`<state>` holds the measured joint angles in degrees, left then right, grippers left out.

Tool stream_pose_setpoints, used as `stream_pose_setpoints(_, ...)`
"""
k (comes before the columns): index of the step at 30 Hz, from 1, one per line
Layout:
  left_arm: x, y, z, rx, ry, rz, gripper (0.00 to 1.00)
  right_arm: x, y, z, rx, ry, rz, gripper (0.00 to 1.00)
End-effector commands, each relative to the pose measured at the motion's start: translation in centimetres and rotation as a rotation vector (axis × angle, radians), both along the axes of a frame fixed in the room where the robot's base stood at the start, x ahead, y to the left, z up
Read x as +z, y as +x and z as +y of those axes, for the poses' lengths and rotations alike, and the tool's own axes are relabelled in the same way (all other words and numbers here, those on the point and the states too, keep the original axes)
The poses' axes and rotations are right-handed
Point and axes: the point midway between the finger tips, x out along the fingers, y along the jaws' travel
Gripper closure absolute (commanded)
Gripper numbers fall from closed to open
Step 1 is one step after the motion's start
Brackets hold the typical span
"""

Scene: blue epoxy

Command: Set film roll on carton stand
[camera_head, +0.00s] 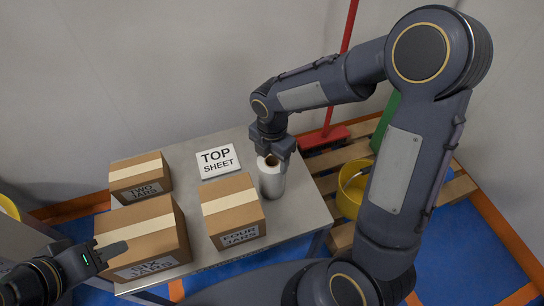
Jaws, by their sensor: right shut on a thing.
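The film roll (272,184) is a white upright cylinder with a brown core, at the right part of the table. My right gripper (272,158) comes down from above and is shut on its top end. I cannot tell whether its base touches the table. Three taped brown cartons are to its left: FOUR JARS (232,212) nearest, a larger one (150,235) at front left, and TWO JARS (139,178) behind that. Nothing marks one as the carton stand. My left gripper (112,253) is by the larger carton, away from the roll; its opening is unclear.
The grey table (305,215) has free room right of the roll. A yellow bucket (352,190), a wooden pallet (455,190) and a red broom (322,136) are beyond the table's right side.

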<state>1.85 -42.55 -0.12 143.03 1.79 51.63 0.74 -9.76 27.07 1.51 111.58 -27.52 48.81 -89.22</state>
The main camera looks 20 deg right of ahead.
Motion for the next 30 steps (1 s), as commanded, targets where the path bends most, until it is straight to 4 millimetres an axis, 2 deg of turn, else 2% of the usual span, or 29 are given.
stream_pose_setpoints(2, -0.2, 0.0, 0.0, 0.000, 0.000, 0.000, 0.64, -0.3, 0.0, 0.0, 0.000, 0.001, -0.001, 0.65)
stream_pose_setpoints(3, -0.1, 0.0, 0.0, 0.000, 0.000, 0.000, 0.64, -0.2, 0.0, 0.0, 0.000, 0.000, 0.000, 0.32)
stream_pose_setpoints(7, -0.1, 0.0, 0.0, 0.000, 0.000, 0.000, 0.64, -0.2, 0.0, 0.0, 0.000, 0.000, 0.000, 0.16)
stream_pose_setpoints(15, -0.1, 0.0, 0.0, 0.000, 0.000, 0.000, 0.64, -0.1, 0.0, 0.0, 0.000, 0.000, 0.000, 0.16)
stream_pose_setpoints(19, 0.4, 0.0, 0.0, 0.000, 0.000, 0.000, 0.64, 0.9, 0.0, 0.0, -0.001, 0.000, -0.001, 0.16)
stream_pose_setpoints(30, 2.6, 0.0, 0.0, 0.000, 0.000, 0.000, 0.64, 8.5, 0.1, 0.0, -0.001, 0.001, -0.004, 0.16)
